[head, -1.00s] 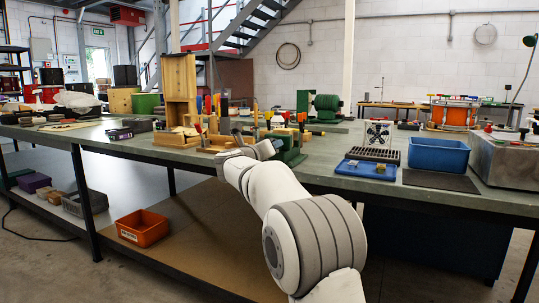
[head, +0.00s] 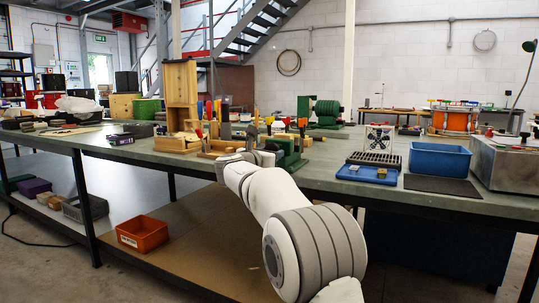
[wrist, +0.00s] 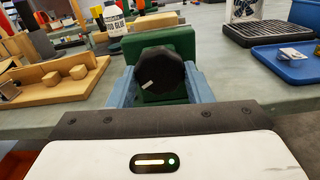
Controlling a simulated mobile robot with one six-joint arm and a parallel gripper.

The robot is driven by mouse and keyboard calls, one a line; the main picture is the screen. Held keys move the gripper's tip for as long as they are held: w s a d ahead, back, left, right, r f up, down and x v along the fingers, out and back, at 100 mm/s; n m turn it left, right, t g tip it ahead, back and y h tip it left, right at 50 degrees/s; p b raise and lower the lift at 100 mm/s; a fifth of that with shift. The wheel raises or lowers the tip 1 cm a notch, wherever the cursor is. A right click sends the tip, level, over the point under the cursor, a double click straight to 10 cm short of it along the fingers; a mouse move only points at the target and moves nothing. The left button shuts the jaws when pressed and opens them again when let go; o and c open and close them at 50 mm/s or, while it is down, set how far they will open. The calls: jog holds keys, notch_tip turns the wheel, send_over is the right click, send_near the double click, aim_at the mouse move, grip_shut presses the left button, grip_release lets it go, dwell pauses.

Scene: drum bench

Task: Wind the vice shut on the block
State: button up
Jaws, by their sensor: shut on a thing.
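The green vice (head: 287,158) stands at the front edge of the bench, and its green body (wrist: 165,43) fills the middle of the wrist view. A black faceted knob (wrist: 161,82) with a white mark faces me on the front of the vice. My gripper (wrist: 162,84) has its blue-grey fingers on the left and right sides of the knob, shut on it. In the head view my gripper (head: 264,157) is at the vice's front, partly hidden by my wrist. I cannot make out the block or the jaw gap; the vice's front hides that area.
A wooden fixture (wrist: 52,83) lies left of the vice. A blue tray (head: 368,173) with small parts and a dark grille (head: 374,159) are to the right. A blue bin (head: 439,160) stands further right. A labelled bottle (wrist: 113,19) stands behind the vice.

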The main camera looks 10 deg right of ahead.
jog(key=shift+a+f, duration=0.1)
jog(key=shift+f, duration=0.05)
jog(key=o, duration=1)
jog(key=shift+s, duration=0.1)
jog(key=p+v, duration=0.1)
jog(key=v, duration=0.6)
jog(key=shift+s+a, duration=0.2)
jog(key=shift+a, duration=0.05)
